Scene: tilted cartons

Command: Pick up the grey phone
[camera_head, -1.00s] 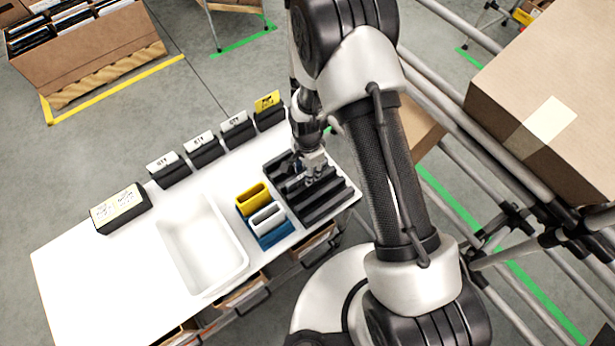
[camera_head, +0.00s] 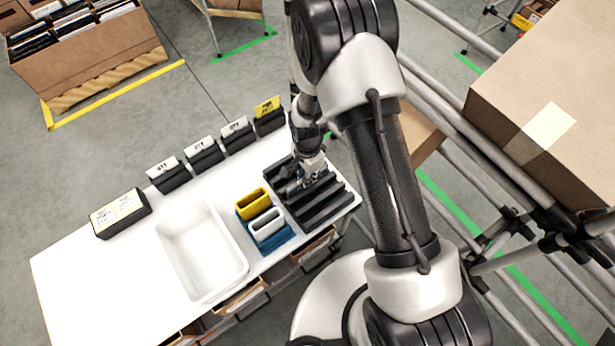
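My gripper (camera_head: 311,172) points down over the black slotted rack (camera_head: 328,205) at the right end of the white table. Its fingers are small and dark here, so I cannot tell whether they are open or shut. I cannot make out a grey phone in the rack; my gripper and wrist cover part of the slots.
A white tray (camera_head: 203,250) lies mid-table. Several labelled black stands (camera_head: 204,154) line the far edge, with a black box (camera_head: 120,213) at left.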

